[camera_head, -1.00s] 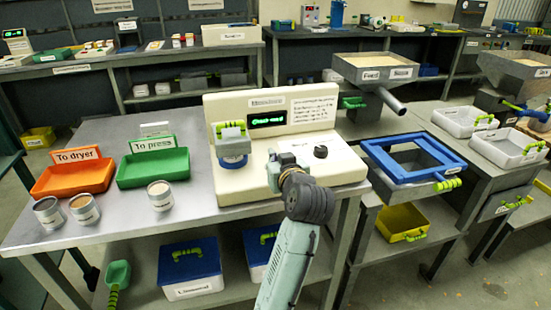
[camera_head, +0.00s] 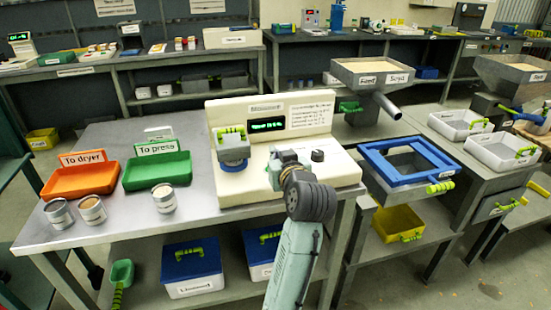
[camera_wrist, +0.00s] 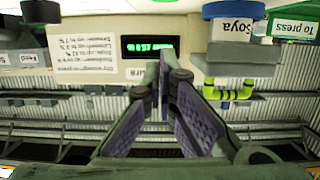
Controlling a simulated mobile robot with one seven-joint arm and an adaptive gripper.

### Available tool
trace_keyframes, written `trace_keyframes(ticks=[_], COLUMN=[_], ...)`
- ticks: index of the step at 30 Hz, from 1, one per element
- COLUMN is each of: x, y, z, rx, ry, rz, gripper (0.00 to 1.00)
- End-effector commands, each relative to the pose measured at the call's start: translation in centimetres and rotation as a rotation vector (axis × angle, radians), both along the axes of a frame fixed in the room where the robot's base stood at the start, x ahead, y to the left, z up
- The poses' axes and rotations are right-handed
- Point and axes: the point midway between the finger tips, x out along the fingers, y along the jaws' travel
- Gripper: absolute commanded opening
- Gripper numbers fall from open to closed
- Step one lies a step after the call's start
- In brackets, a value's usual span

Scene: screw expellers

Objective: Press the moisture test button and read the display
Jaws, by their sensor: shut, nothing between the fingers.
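The cream moisture meter (camera_head: 240,190) stands on the steel table. Its dark display (camera_head: 267,125) shows lit green characters, too small to read; the display also shows upside down in the wrist view (camera_wrist: 148,45). A blue-collared cup (camera_head: 233,152) with a green handle sits on the meter's left side, and a black knob (camera_head: 318,155) on its right. My gripper (camera_head: 279,162) is over the middle of the meter, its fingers shut and empty in the wrist view (camera_wrist: 163,58). I cannot make out the test button; my gripper and wrist cover part of the meter's top. Contact is unclear.
An orange tray (camera_head: 80,181) and a green tray (camera_head: 157,171) stand left of the meter, with three small sample cans (camera_head: 92,208) in front. A blue sieve frame (camera_head: 440,160) and a feed hopper (camera_head: 372,72) stand to the right. Bare tabletop lies at left.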

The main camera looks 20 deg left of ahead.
Motion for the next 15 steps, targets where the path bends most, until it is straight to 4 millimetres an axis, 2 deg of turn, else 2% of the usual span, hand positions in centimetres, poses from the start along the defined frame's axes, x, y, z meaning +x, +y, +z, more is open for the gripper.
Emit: trace_keyframes(ticks=[1, 6, 12, 15], x=[-1.0, -3.9, -5.8, -6.1], y=[-0.9, -2.7, -3.9, -4.1], z=[-0.3, 0.7, 1.4, 1.5], rx=[0.0, 0.001, 0.001, 0.002], ry=[-0.001, -0.003, -0.001, 0.0], rz=[-0.003, -0.001, 0.0, 0.001], gripper=[0.0, 0.0, 0.0, 0.0])
